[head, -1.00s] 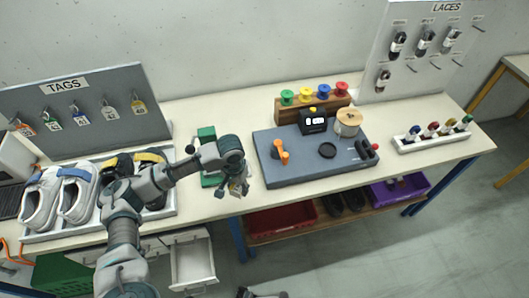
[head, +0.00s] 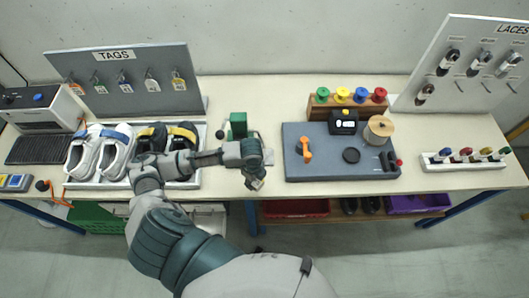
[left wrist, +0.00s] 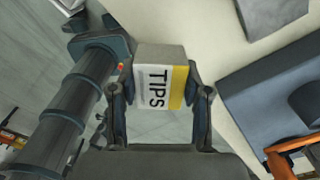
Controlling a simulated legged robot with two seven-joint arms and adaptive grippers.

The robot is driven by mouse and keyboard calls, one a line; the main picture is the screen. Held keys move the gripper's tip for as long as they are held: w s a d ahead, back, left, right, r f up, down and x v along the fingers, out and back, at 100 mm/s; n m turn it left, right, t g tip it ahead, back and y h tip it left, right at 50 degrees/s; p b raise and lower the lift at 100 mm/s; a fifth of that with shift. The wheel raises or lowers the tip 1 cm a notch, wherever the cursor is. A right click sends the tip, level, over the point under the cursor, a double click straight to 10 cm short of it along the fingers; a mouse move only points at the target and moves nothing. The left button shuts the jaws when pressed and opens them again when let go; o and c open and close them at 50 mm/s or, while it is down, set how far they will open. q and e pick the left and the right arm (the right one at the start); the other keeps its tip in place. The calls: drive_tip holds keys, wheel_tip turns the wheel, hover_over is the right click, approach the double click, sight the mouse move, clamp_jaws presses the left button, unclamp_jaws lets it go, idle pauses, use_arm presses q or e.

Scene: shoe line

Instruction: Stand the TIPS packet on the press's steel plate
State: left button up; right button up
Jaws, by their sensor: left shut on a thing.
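The TIPS packet (left wrist: 160,88) is a small grey-topped box with a white and yellow face. In the left wrist view it sits between the two fingers of my left gripper (left wrist: 160,105), which is shut on it. In the head view the packet (head: 257,184) shows small and tilted below my left gripper (head: 254,176), near the table's front edge. The green press (head: 238,125) stands just behind my left forearm. My arm hides its lower part, and I cannot make out its steel plate clearly. My right gripper is not in view.
A blue-grey work board (head: 330,168) with an orange handle (head: 304,147) lies to the right of my gripper. A shoe tray (head: 197,178) is to the left. Bare tabletop (head: 225,187) lies between them. The table's front edge is close.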

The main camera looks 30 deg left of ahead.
use_arm(q)
drive_tip(key=shift+s+a+r+m, duration=0.1)
drive_tip(key=shift+s+a+m, duration=0.15)
drive_tip(key=shift+m, duration=0.15)
drive_tip(key=shift+w, duration=0.3)
drive_tip(key=w+a, duration=0.1)
drive_tip(key=w, duration=0.3)
drive_tip(key=w+a+f, duration=0.1)
drive_tip(key=w, duration=0.4)
drive_tip(key=w+a+p, duration=0.1)
drive_tip(key=w+a, duration=0.1)
drive_tip(key=w, duration=0.3)
drive_tip(key=shift+w+a+f, duration=0.1)
drive_tip(key=shift+w+f, duration=0.15)
drive_tip(key=shift+f, duration=0.1)
drive_tip(key=shift+w+f, duration=0.1)
drive_tip(key=shift+f, duration=0.05)
drive_tip(key=shift+f+p, duration=0.35)
drive_tip(key=shift+f, duration=1.25)
drive_tip(key=o, duration=1.2)
